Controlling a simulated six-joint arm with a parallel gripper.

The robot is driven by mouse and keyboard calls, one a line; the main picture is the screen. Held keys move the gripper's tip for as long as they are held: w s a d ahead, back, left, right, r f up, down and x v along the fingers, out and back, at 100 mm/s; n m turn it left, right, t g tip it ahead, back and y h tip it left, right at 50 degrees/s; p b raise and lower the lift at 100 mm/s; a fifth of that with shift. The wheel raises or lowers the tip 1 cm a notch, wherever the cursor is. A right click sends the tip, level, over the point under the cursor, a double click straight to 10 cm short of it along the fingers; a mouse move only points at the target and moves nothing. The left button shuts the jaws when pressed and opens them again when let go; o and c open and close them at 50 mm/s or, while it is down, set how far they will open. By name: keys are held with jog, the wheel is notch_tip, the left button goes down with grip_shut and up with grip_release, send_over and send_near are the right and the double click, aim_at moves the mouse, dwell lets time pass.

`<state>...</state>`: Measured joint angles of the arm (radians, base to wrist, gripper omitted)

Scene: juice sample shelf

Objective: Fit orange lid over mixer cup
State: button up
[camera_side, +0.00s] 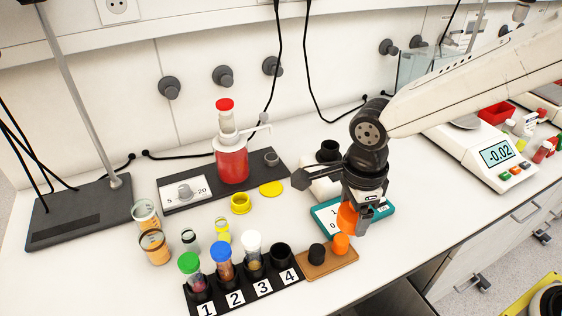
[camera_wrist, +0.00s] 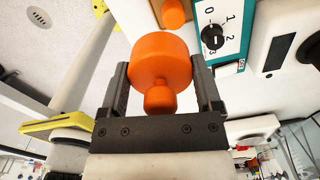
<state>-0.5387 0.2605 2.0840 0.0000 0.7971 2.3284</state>
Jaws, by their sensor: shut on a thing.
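My gripper (camera_side: 352,220) is shut on the orange lid (camera_side: 347,215), which hangs between its fingers above the front of the teal-fronted mixer (camera_side: 322,213). In the wrist view the orange lid (camera_wrist: 160,62) is a wide round piece with a small knob, held between the two dark fingers of my gripper (camera_wrist: 160,75). The mixer's teal panel with a numbered black dial (camera_wrist: 212,37) shows at the upper right there. In the side view a black cup-like top (camera_side: 328,150) shows behind my gripper; I cannot tell whether it is the mixer cup. My wrist hides part of the mixer.
A brown tray (camera_side: 326,263) in front holds a black stopper (camera_side: 317,254) and an orange stopper (camera_side: 341,243). A black numbered rack (camera_side: 219,305) with capped tubes stands left of it. A red bottle (camera_side: 232,163) stands behind. A scale (camera_side: 490,155) stands at right.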

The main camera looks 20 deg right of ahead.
jog(key=w+d+r, duration=0.2)
jog(key=w+d, duration=0.1)
jog(key=w, duration=0.9)
send_near(330, 142)
jog(key=shift+s+a+f, duration=0.35)
jog(key=shift+s+a, duration=0.2)
jog(key=shift+s, duration=0.15)
jog(key=shift+f, duration=0.25)
jog(key=shift+f, duration=2.05)
jog(key=shift+f, duration=1.7)
jog(key=o, duration=1)
